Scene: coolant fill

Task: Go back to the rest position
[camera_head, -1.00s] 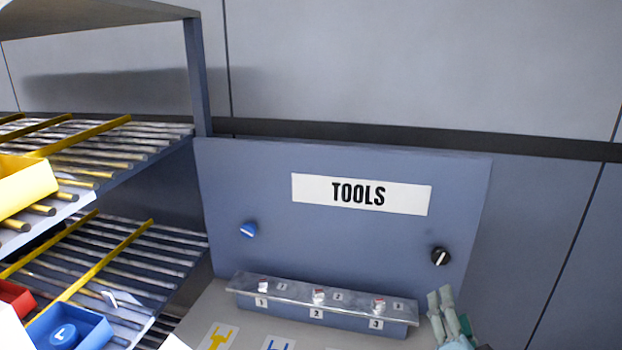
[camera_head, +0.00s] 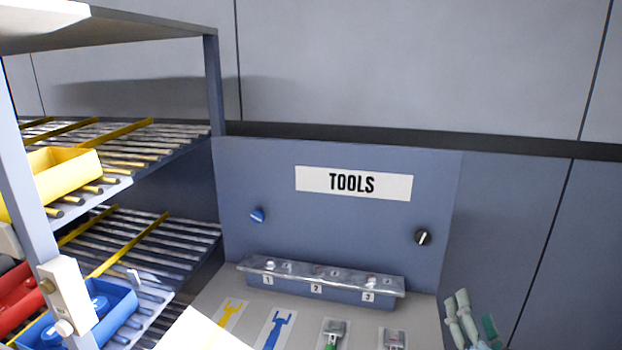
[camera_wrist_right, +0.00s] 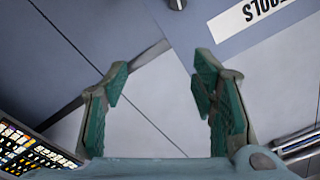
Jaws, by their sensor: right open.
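My right gripper (camera_head: 470,325) shows at the lower right edge of the head view, in front of the wall to the right of the tools panel. In the right wrist view the right gripper (camera_wrist_right: 160,100) is open, with its green finger pads well apart and nothing between them. My left gripper is not in view.
The blue-grey panel labelled TOOLS (camera_head: 353,184) stands behind a bench with tool outlines and a numbered rail (camera_head: 320,283). A roller rack stands at left, with a yellow bin (camera_head: 68,180), a blue bin (camera_head: 122,297) and red items (camera_head: 20,296). A keypad-like panel (camera_wrist_right: 30,148) shows in the wrist view.

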